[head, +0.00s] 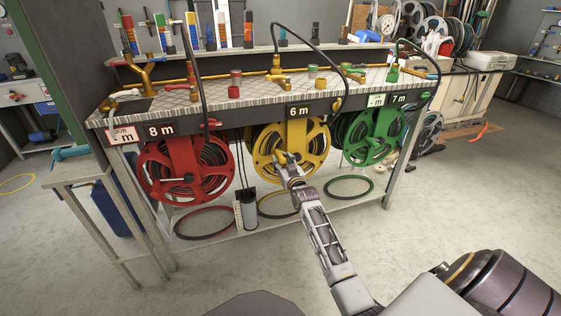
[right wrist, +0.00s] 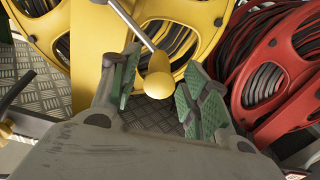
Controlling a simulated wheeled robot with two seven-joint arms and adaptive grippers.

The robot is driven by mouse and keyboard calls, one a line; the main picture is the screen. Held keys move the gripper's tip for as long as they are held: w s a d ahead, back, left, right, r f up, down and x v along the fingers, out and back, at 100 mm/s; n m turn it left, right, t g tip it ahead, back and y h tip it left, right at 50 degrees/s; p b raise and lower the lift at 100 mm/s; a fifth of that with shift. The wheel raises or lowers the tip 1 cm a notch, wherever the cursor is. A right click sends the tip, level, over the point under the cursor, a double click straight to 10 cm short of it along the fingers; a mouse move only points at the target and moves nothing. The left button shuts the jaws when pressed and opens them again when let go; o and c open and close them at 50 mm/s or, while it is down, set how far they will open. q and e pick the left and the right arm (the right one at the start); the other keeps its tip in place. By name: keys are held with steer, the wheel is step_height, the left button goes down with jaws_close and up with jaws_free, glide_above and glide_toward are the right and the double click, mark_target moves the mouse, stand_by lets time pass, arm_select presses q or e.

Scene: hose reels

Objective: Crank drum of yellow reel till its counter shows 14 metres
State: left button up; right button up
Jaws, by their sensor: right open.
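The yellow reel (head: 263,145) hangs under the bench between a red and a green reel. Its counter (head: 299,111) reads 6 m. My right gripper (head: 284,166) is in front of the lower part of the yellow drum. In the right wrist view its green-padded fingers (right wrist: 162,92) are open. The crank's yellow knob (right wrist: 158,78), on a grey metal arm (right wrist: 132,22), is between the fingers, with gaps showing on both sides. In the head view the gripper mostly hides the knob. My left gripper is not in view.
The red reel (head: 160,178) reads 8 m and the green reel (head: 365,140) reads 7 m. Loose hose rings lie on the shelf (head: 275,222) below. The floor in front is clear.

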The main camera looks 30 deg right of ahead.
steer(key=shift+b+x, duration=0.55)
steer(key=shift+x, duration=0.95)
jaws_close()
